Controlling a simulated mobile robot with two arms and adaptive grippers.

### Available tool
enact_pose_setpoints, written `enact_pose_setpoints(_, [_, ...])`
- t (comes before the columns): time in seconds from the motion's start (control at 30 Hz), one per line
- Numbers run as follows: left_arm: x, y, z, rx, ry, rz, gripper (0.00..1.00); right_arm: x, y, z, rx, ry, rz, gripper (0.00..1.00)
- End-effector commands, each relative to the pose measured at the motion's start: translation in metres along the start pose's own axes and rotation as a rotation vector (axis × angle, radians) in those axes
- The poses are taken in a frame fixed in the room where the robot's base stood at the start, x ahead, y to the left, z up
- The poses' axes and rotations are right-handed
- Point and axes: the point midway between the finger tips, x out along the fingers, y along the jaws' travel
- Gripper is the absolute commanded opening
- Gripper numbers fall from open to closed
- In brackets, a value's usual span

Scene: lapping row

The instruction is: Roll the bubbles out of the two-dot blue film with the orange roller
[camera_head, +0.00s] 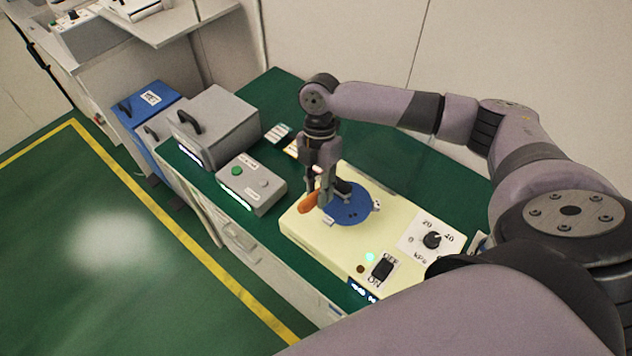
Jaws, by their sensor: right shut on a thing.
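The round blue film (350,212) lies on top of the cream box (298,232). Small dark dots show near its front edge; bubbles are too small to make out. My right gripper (325,196) points down over the left part of the film and is shut on the orange roller. The roller's orange handle (308,203) sticks out to the left of the fingers. Its dark head seems to be just right of the fingers, over the film; I cannot tell whether it touches. The gripper hides part of the film and roller. My left gripper is out of view.
The cream box has a dial (431,240), a black switch (382,269) and a lit green lamp. A grey button box (251,185) and a larger grey machine (216,125) stand to the left on the green bench top. Bare bench top lies behind the cream box.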

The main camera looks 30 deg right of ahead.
Motion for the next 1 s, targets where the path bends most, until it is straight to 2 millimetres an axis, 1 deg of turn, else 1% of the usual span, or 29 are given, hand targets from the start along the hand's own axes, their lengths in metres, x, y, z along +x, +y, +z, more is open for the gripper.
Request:
enact_pose_setpoints(0.2, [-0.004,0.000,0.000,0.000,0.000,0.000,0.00,-0.003,-0.002,0.011,0.003,-0.001,-0.004,0.00])
enact_pose_setpoints(0.47, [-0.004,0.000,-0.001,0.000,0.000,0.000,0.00,-0.005,-0.002,0.016,0.003,-0.001,-0.003,0.00])
enact_pose_setpoints(0.8, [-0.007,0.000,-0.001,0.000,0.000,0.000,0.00,-0.009,-0.002,0.030,0.002,-0.001,-0.002,0.00])
enact_pose_setpoints(1.0, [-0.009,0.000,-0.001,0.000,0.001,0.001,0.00,-0.009,-0.003,0.028,0.000,0.000,-0.002,0.00])
